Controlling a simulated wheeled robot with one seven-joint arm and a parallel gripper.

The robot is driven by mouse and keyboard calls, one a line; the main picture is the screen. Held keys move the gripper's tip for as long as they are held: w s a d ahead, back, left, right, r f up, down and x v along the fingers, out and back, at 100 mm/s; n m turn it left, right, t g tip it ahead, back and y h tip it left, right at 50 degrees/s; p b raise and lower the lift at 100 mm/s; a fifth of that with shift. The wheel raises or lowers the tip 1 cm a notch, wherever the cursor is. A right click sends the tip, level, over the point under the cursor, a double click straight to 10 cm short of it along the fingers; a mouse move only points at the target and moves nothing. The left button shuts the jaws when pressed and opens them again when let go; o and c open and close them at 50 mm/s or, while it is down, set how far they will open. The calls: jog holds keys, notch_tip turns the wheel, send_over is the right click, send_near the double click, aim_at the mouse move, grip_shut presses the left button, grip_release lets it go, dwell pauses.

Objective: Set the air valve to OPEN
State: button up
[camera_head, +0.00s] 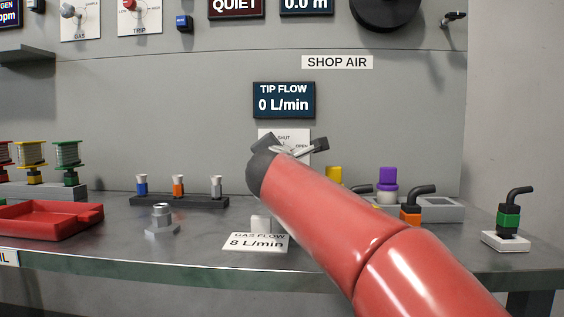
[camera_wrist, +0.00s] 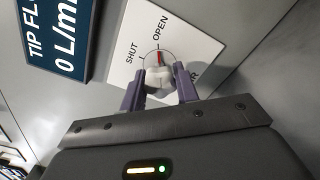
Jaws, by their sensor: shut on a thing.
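The air valve's white plate (camera_wrist: 117,68) is on the wall, marked SHUT and OPEN; part of it also shows in the head view (camera_head: 266,133), below the TIP FLOW display. In the wrist view, the pale valve knob (camera_wrist: 158,76) sits between the two fingers of my gripper (camera_wrist: 160,82), which is shut on it. A red pointer mark on the dial points close to the word OPEN. In the head view my gripper (camera_head: 292,149) is at the plate, and my arm hides most of the knob.
The TIP FLOW display (camera_head: 284,100) reads 0 L/min. A GAS FLOW card (camera_head: 256,243) on the bench reads 8 L/min. A red tray (camera_head: 48,222), a dark rack of small nozzles (camera_head: 178,201) and a grey tray (camera_head: 444,210) stand on the bench below my arm.

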dwell(0.4)
jog(key=o, duration=1)
jog(key=shift+c, duration=0.2)
jog(key=shift+s+a+b, duration=0.15)
jog(key=shift+s+b, duration=0.45)
jog(key=shift+s, duration=3.3)
